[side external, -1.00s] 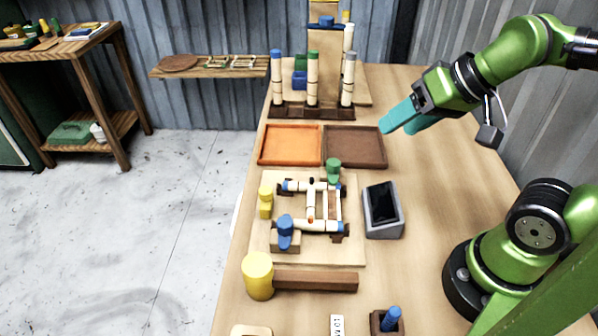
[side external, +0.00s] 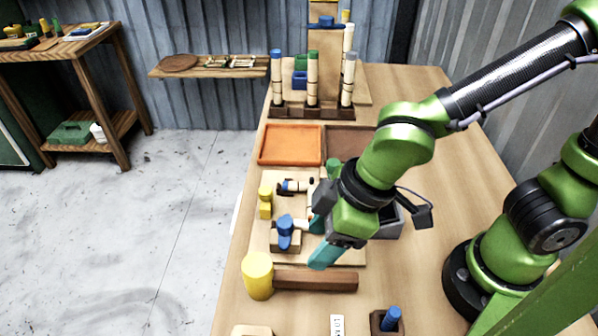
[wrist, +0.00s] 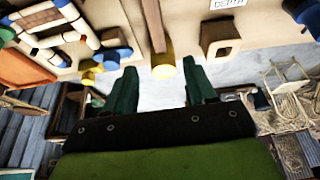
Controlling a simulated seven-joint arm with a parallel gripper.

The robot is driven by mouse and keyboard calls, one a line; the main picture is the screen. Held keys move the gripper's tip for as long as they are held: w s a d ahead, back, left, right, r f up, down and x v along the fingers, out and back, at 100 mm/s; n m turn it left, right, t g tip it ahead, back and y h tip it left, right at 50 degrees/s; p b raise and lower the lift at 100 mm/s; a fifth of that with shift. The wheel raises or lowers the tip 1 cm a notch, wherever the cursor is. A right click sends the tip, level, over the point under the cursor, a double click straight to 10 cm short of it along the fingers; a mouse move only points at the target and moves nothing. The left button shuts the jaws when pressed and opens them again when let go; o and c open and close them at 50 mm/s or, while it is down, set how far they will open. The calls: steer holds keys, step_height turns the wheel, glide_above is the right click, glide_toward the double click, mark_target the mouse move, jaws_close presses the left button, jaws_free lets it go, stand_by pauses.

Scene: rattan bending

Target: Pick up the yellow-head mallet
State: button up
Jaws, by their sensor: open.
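The yellow-head mallet lies on the table near the front, its yellow head (side external: 257,276) at the left and its brown handle (side external: 318,280) pointing right. My gripper (side external: 321,240) is open and empty, with its teal fingers pointing down above the board's front edge, close behind the handle. In the wrist view the two fingers (wrist: 161,88) stand wide apart. The yellow head (wrist: 164,70) and the handle (wrist: 155,25) show beyond the fingertips, roughly centred between them. No contact with the mallet is visible.
Behind the mallet is a board (side external: 258,238) with a rattan frame, a blue-topped clamp (side external: 286,232) and a yellow peg (side external: 265,203). My arm partly hides the board and a grey device (side external: 392,222). A small holder with a blue peg (side external: 391,318) stands front right. An orange tray (side external: 291,145) lies farther back.

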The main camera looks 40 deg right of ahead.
mark_target(292, 275)
steer(key=x, duration=1.3)
steer(key=shift+d+f, duration=0.1)
steer(key=shift+d, duration=0.05)
jaws_close()
